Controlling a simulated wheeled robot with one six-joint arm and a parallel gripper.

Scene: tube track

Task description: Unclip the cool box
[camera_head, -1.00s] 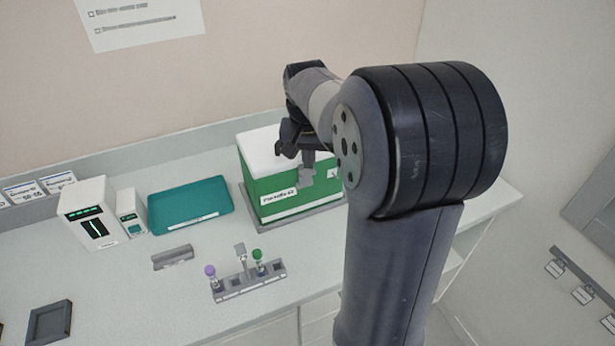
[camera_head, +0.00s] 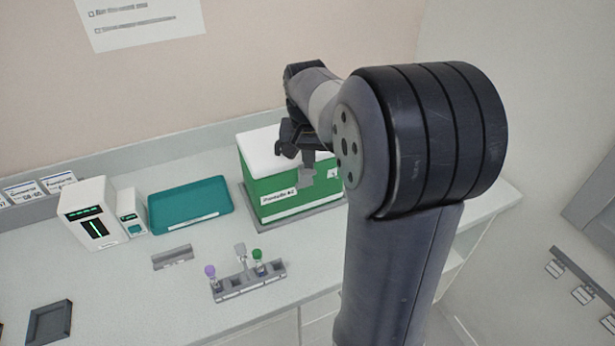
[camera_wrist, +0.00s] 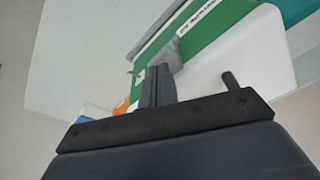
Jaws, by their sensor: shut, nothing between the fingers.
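The cool box (camera_head: 262,186) is green with a white lid (camera_head: 262,150) and stands on a grey base at the back of the bench. A grey clip (camera_head: 306,180) shows on its front near the lid edge. My gripper (camera_head: 304,158) is shut and empty, at the front of the box by the clip. In the wrist view the shut fingers (camera_wrist: 158,86) point at a grey piece against the green wall (camera_wrist: 205,38). Whether they touch it, I cannot tell. My arm hides the right end of the box.
A teal tray (camera_head: 190,205) lies left of the box. A rack (camera_head: 248,283) with purple-capped and green-capped tubes stands in front. A white device (camera_head: 90,215) with a lit display and a smaller one stand at left. The front bench is mostly clear.

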